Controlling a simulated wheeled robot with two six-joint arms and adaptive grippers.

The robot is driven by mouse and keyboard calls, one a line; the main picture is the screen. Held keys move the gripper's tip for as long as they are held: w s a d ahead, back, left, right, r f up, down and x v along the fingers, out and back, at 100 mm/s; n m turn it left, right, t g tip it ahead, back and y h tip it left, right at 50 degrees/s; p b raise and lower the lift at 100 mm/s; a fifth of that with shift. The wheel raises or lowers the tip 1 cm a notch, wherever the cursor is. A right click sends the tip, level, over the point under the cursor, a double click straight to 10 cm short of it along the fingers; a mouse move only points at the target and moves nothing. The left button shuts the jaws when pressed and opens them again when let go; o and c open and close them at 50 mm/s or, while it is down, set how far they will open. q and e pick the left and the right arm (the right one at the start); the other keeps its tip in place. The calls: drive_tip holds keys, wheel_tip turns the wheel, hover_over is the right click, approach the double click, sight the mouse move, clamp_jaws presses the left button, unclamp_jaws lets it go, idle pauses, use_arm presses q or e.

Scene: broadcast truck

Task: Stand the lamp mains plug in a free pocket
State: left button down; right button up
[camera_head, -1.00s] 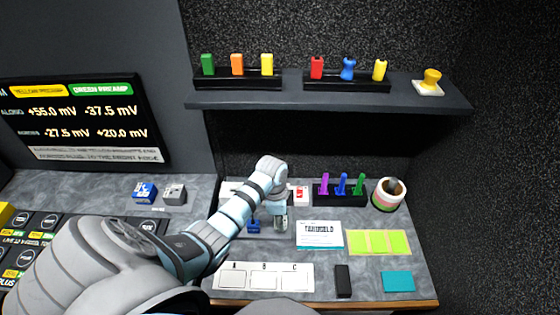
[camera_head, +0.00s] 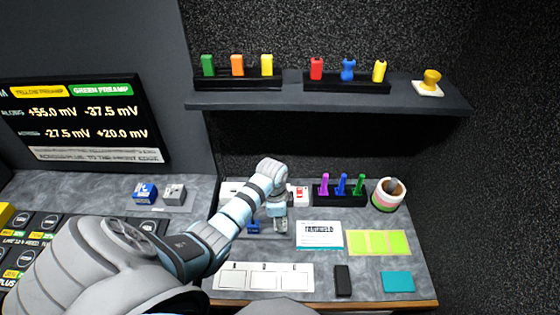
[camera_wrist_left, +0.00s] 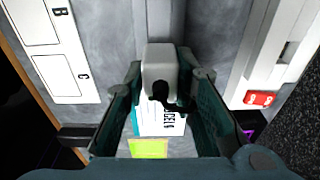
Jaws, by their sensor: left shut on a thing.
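My left gripper (camera_head: 279,226) is over the worktop behind the white card. In the left wrist view its fingers (camera_wrist_left: 170,95) are shut on a pale grey block (camera_wrist_left: 160,62) with dark marks, which looks like the lamp mains plug. Its lower end is hard to make out. A small blue plug-like piece (camera_head: 253,227) stands just left of the gripper on a grey strip, partly hidden by the arm. Which pockets there are free cannot be told. My right gripper is not in view.
A black rack (camera_head: 340,202) with purple, blue and green pieces stands right of the gripper, beside a round pot (camera_head: 388,196). The white lettered A-B-C card (camera_head: 263,267), a text card (camera_head: 319,242) and a yellow-green mat (camera_head: 378,242) lie in front. A shelf (camera_head: 330,103) overhangs behind.

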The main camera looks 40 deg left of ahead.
use_arm(q)
drive_tip(key=shift+f+b, duration=0.75)
drive_tip(key=shift+f, duration=0.4)
drive_tip(key=c, duration=1.2)
unclamp_jaws()
drive_tip(key=shift+r, duration=0.1)
drive_tip(key=shift+c, duration=0.2)
drive_tip(key=r, duration=0.8)
drive_tip(key=s+r, duration=0.1)
drive_tip(key=r, duration=0.3)
drive_tip(key=shift+a, duration=0.35)
